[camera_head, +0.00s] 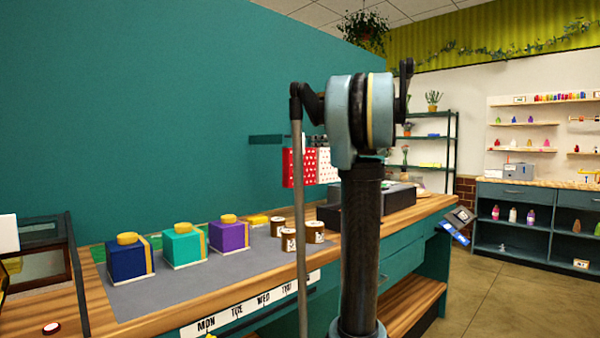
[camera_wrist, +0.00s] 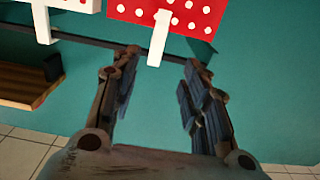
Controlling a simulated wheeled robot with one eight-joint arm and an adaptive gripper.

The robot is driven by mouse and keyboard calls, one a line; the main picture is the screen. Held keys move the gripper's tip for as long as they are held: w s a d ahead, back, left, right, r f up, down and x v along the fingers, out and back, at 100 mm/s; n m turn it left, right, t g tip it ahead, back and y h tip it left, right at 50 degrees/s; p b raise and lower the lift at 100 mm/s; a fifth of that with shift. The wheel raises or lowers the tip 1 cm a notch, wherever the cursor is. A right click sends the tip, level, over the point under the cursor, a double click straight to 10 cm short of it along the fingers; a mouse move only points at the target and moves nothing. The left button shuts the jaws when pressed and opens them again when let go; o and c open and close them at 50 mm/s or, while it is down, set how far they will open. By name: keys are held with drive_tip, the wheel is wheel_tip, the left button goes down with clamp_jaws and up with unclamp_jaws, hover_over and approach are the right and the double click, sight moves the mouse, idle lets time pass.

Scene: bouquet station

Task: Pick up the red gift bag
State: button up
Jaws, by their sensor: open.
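The red gift bag with white dots (camera_head: 298,167) hangs against the teal wall in the head view, partly covered by my arm's thin rod. In the wrist view its dotted red face (camera_wrist: 190,14) is at the top edge, cut off, with a white handle-like strip (camera_wrist: 159,38) sticking down from it. My gripper (camera_wrist: 160,70) is open and empty. The white strip shows in the gap between its fingertips, and the red face lies beyond them. I cannot tell whether they touch. In the head view my gripper is hidden behind my arm.
A white bag (camera_wrist: 75,4) hangs beside the red one. A dark rail (camera_wrist: 85,42) runs along the wall. The counter holds blue (camera_head: 126,262), teal (camera_head: 184,247) and purple (camera_head: 229,237) boxes, several small brown-and-white containers (camera_head: 288,240) and a dark tray (camera_head: 400,197).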

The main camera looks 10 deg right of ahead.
sight(303, 140)
drive_tip(key=shift+d+x, duration=0.2)
drive_tip(key=shift+x, duration=4.85)
drive_tip(key=shift+w+r, duration=0.1)
drive_tip(key=shift+r, duration=0.15)
clamp_jaws()
